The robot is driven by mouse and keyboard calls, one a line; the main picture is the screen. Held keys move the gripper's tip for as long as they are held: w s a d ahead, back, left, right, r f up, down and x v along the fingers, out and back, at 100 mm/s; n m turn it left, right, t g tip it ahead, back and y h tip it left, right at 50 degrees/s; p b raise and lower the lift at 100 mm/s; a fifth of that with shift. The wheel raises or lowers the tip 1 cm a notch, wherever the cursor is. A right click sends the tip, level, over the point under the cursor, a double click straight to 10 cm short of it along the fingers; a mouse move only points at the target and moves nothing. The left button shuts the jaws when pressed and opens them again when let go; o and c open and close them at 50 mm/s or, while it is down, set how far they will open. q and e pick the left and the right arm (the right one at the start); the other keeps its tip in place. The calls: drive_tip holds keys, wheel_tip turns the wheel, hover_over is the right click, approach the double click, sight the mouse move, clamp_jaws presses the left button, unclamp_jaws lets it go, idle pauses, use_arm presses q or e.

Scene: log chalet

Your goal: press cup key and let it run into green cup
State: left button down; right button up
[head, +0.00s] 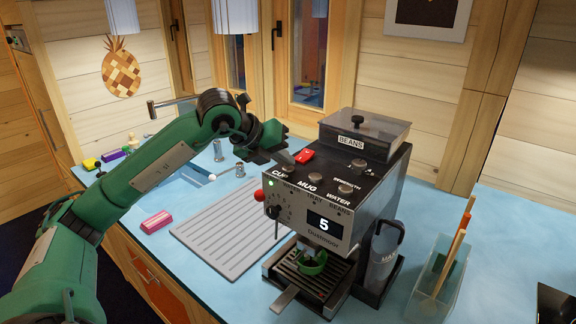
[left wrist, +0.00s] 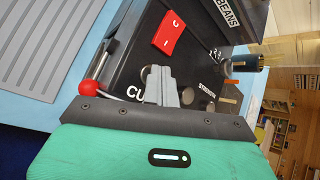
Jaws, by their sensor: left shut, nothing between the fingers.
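The black coffee machine (head: 330,190) stands on the blue counter with keys marked CUP, MUG and WATER on top. Its display (head: 324,224) reads 5. The green cup (head: 313,265) sits on the drip tray under the spout, which partly hides it; I cannot tell if liquid is in it. My left gripper (head: 287,161) is shut and empty, its tips right over the cup key (head: 288,170). In the left wrist view the fingers (left wrist: 161,86) cover part of the CUP lettering and most of that key. I cannot tell whether they touch it. My right gripper is out of view.
A red switch (head: 304,156) and the bean hopper (head: 364,134) lie close behind the fingers. A red-knobbed lever (head: 259,195) sticks out at the machine's left. A grey ribbed mat (head: 225,232) lies left of it.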

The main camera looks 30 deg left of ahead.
sight(284, 169)
use_arm(q)
drive_tip(key=shift+r+p, duration=0.65)
drive_tip(key=shift+r, duration=0.35)
wheel_tip(284, 169, up, 5)
drive_tip(key=p, duration=0.3)
idle(0.4)
idle(0.5)
